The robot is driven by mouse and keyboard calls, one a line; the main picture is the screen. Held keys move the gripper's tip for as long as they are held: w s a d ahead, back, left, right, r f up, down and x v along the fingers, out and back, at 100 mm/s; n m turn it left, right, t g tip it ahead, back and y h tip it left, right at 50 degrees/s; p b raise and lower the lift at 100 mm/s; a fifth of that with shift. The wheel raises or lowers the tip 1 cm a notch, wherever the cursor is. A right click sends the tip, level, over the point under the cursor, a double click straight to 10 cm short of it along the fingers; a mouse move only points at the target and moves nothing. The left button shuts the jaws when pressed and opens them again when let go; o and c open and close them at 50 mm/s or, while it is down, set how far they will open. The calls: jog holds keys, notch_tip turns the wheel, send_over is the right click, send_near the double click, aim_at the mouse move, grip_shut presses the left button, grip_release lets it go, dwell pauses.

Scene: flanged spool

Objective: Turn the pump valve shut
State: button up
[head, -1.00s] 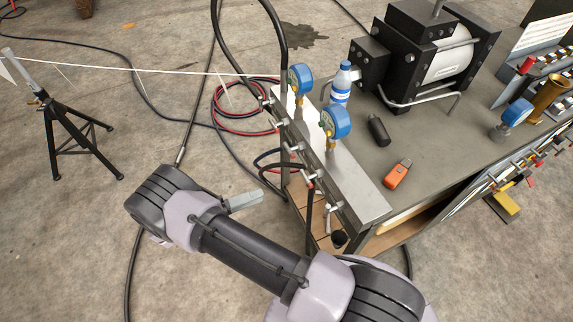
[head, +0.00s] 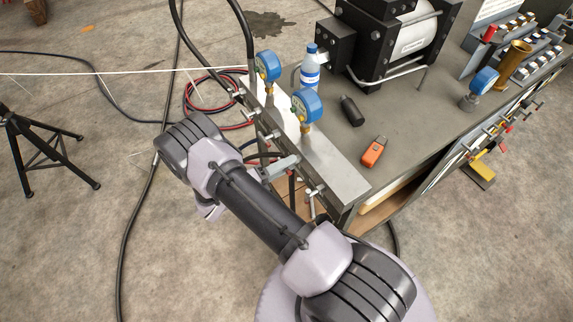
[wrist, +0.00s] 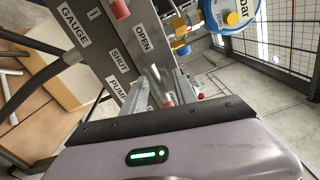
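The grey valve panel (head: 325,165) runs along the bench's left edge, with several T-handled valves on its side. My gripper (head: 290,162) is in front of its lower half. In the wrist view, the panel (wrist: 98,50) carries labels reading GAUGE, OPEN, SHUT and PUMP. The PUMP label (wrist: 118,90) is just left of my gripper (wrist: 162,88). Its two fingers look apart, with a red-tipped pump valve handle (wrist: 168,101) showing between them. Contact cannot be made out. My wrist housing hides the lower part of the view.
Two blue gauges (head: 307,106) stand on the panel. A bottle (head: 310,68), a dark cylinder (head: 351,110) and an orange device (head: 374,151) are on the bench (head: 400,125). Red and black hoses (head: 205,95) lie on the floor behind. A black tripod (head: 40,150) stands at left.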

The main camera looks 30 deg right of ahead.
grip_shut()
jog(key=shift+m, duration=0.3)
jog(key=m+b, duration=0.1)
jog(key=m, duration=0.2)
jog(key=shift+m, duration=0.4)
jog(key=m, duration=0.4)
jog(key=shift+b, duration=0.3)
jog(key=m, duration=0.5)
jog(key=shift+b, duration=0.35)
jog(key=shift+m+b, duration=0.35)
jog(key=shift+m, duration=1.95)
